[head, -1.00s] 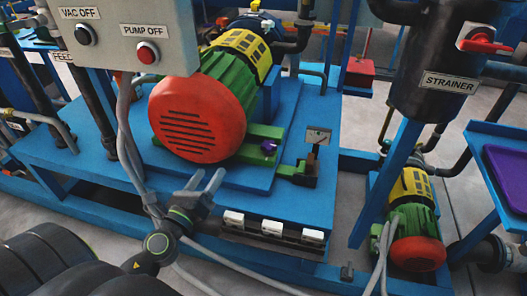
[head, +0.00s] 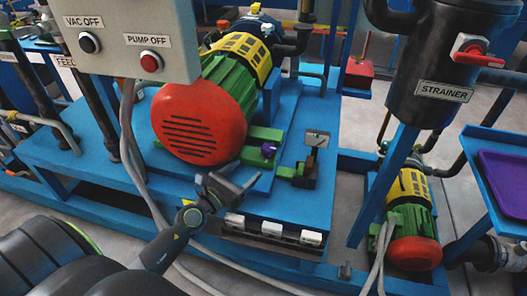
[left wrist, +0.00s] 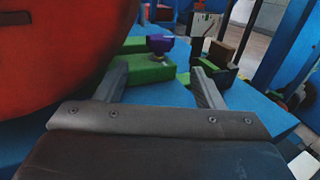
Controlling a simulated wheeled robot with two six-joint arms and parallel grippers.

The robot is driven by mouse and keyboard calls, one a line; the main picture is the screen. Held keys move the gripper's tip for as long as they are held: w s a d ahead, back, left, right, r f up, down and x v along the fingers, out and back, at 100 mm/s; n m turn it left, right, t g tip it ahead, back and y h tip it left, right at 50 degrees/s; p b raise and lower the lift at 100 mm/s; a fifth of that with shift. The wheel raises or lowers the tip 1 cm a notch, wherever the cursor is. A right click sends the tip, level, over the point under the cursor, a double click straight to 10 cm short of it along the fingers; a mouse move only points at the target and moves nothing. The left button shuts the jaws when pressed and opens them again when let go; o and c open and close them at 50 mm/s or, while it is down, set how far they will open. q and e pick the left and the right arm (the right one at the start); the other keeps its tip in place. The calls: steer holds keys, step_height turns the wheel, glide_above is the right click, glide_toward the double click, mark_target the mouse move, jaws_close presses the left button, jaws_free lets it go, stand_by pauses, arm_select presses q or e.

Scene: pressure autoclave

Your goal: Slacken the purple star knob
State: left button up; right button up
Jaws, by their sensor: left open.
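The purple star knob (head: 268,150) sits on a green block beside the large red-fronted motor. It also shows in the left wrist view (left wrist: 160,43), above a green block (left wrist: 148,70) and between the lines of my fingers. My left gripper (head: 238,183) is open and empty, in front of and below the knob in the head view. In the left wrist view its two fingers (left wrist: 158,82) stand apart, short of the knob and not touching it. My right gripper is not in view.
The red motor face (head: 198,122) is close on the left of the left gripper. A dark clamp with a small plate (head: 306,172) stands right of the knob. A control box (head: 130,45) hangs at upper left; grey cables run down from it. White blocks (head: 272,230) line the base's front edge.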

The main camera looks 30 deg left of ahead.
mark_target(264, 154)
arm_select(q)
steer(key=w, duration=0.2)
steer(key=w+d, duration=0.1)
steer(key=w, duration=0.5)
steer(key=shift+w+d, duration=0.15)
steer(key=shift+w, duration=0.45)
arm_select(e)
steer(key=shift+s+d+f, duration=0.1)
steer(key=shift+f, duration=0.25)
arm_select(q)
steer(key=c, duration=1)
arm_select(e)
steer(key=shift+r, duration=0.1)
